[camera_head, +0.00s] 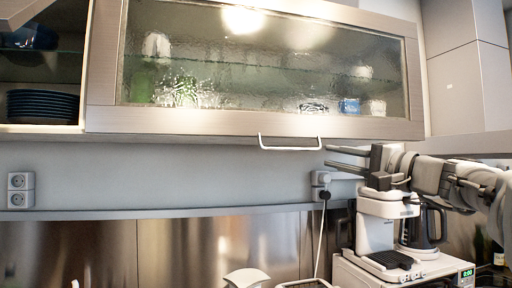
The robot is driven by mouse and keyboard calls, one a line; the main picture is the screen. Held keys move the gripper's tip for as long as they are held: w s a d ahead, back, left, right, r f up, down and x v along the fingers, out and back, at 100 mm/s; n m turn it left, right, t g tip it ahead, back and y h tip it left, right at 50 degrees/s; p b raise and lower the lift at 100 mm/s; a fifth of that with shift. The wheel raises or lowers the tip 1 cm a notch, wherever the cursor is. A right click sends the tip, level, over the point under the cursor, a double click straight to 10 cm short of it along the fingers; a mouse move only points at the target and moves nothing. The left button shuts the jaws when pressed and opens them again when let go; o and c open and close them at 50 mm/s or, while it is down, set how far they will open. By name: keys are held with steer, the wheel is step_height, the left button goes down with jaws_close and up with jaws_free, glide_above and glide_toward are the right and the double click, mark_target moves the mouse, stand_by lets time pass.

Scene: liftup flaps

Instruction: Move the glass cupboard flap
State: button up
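The glass cupboard flap (255,122) spans the upper middle of the view, with a light wood-grain frame and textured glass. It looks closed or nearly so. Its white bar handle (290,147) hangs under the lower edge, right of the middle. My gripper (326,156) comes in from the right with two dark fingers pointing left. The fingers are apart with nothing seen between them. The fingertips are just right of the handle and slightly lower; I cannot tell whether they touch it in depth.
An open cupboard with stacked dark plates (43,106) is at the left. Below my gripper stand a white coffee machine (375,232) and a dark kettle (427,226). Wall sockets (21,190) are at the left. A tall grey cabinet (462,85) stands right.

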mark_target(294, 149)
steer(key=p+x, duration=0.2)
steer(key=x, duration=1.1)
jaws_close()
stand_by(1.0)
